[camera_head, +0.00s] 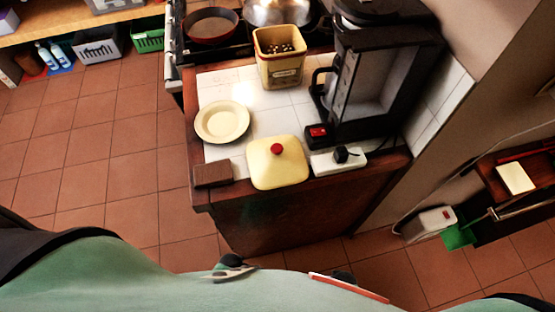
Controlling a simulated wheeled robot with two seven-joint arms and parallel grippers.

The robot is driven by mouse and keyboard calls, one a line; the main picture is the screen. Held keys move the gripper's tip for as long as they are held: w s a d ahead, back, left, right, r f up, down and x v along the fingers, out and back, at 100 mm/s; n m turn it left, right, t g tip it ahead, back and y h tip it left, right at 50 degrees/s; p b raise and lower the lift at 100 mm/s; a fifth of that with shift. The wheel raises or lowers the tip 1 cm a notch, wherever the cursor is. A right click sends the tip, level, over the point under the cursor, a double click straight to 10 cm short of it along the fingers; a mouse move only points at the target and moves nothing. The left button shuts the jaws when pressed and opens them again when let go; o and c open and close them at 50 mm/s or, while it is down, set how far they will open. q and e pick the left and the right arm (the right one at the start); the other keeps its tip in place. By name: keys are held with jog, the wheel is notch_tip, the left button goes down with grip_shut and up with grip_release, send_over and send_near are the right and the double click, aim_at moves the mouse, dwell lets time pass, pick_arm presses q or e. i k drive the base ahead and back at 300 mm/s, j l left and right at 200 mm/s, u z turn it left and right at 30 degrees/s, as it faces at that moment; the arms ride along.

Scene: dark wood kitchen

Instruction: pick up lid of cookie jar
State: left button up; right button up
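The lid of the cookie jar (262,173) is pale yellow and squarish with a red knob. It lies knob up at the front of the white tiled counter and reaches the wooden front edge. The cookie jar (281,73) is a yellow box standing open farther back, with dark pieces inside. Neither of my grippers can be made out in the head view.
A cream plate (222,122) is left of the lid. A brown block (213,173) sits at the front left corner. A white power strip (338,161) and a black coffee maker (382,75) stand to the right. The stove with pans (211,25) is behind. Tiled floor is free at left.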

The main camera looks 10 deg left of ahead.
aim_at(280, 161)
jog(key=k+l+z, duration=0.1)
jog(key=l, duration=0.25)
jog(key=k+l+z, duration=0.1)
jog(key=k+l, duration=0.15)
jog(key=k+l+z, duration=0.1)
jog(key=l, duration=0.4)
